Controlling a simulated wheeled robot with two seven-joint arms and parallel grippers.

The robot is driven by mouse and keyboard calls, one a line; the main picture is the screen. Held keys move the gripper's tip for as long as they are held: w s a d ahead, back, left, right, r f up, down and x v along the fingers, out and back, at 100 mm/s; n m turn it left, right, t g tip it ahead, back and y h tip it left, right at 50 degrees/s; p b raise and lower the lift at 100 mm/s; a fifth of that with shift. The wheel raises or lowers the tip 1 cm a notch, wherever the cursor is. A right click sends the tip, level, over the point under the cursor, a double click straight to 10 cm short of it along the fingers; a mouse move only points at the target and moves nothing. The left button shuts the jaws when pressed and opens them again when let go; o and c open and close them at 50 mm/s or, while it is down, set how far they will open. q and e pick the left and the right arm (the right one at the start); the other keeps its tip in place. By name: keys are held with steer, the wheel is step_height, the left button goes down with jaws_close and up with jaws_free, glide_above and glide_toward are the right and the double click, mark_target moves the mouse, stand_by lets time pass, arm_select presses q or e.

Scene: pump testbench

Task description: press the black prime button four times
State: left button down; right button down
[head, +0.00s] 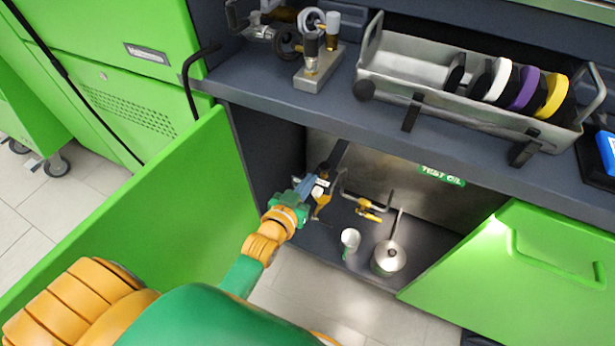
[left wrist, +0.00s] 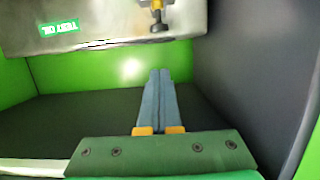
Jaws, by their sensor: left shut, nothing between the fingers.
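My left gripper (head: 318,186) reaches into the open cabinet under the bench in the head view, in front of the steel tank (head: 400,172) labelled TEST OIL. In the left wrist view its two fingers (left wrist: 161,75) are shut together and empty. Ahead of the fingertips there, a black round part (left wrist: 160,28) sits at the end of a yellow fitting on the tank (left wrist: 110,22), apart from the fingers. I cannot tell for sure that it is the prime button. In the head view the gripper and arm cover that area. My right gripper is not in view.
Yellow-handled valves (head: 368,211) stick out beside the gripper. A small can (head: 350,238) and a lidded metal pot (head: 388,256) stand on the cabinet floor. Green doors stand open left (head: 150,225) and right (head: 520,270). A metal tray (head: 430,85) with coloured discs sits on the bench above.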

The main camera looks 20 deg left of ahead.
arm_select(q)
steer(key=shift+s, duration=0.3)
steer(key=s+f+m+g, duration=0.1)
steer(key=s+f+g, duration=0.3)
steer(key=s+f, duration=0.55)
steer(key=s+f+g, duration=0.4)
steer(key=s+f, duration=0.2)
steer(key=f, duration=0.7)
steer(key=s+a+f+m+g, duration=0.1)
steer(key=s+a+f+g, duration=0.2)
steer(key=s, duration=0.7)
steer(key=s+f+g, duration=0.3)
steer(key=s+f, duration=0.3)
steer(key=s, duration=0.3)
step_height(320, 180, up, 22)
steer(key=d+p, duration=0.1)
steer(key=p, duration=2.1)
steer(key=shift+s+r+y, duration=0.2)
steer(key=shift+s+y, duration=0.1)
steer(key=shift+s, duration=0.05)
